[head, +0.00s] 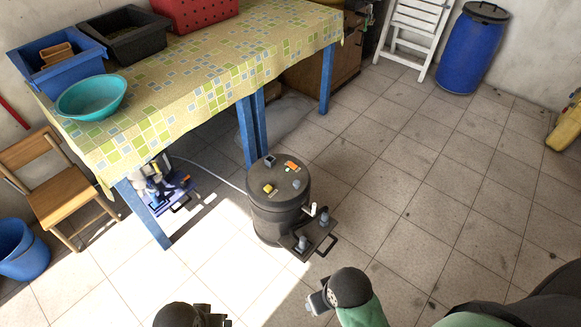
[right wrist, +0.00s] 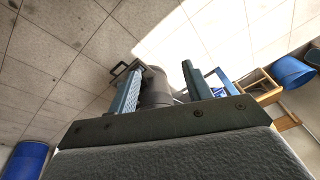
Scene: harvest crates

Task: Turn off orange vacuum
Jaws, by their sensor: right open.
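A dark, drum-shaped machine (head: 278,212) stands on the tiled floor in the middle of the head view. On its round lid are an orange switch-like part (head: 291,166), a yellow part (head: 268,188) and a small grey-green box. Its body looks black, not orange. The right wrist view shows the drum (right wrist: 156,88) beyond and between the fingers. My right gripper (head: 312,303) is open and empty, in front of the drum and apart from it; it also shows in the right wrist view (right wrist: 158,88). My left gripper (head: 222,318) is at the bottom edge, partly cut off.
A black plate with grey pieces and a handle (head: 312,238) juts from the drum's front. A table with a patterned cloth (head: 200,92) stands behind, a blue-based device (head: 172,200) beneath it. A pale hose runs to the drum.

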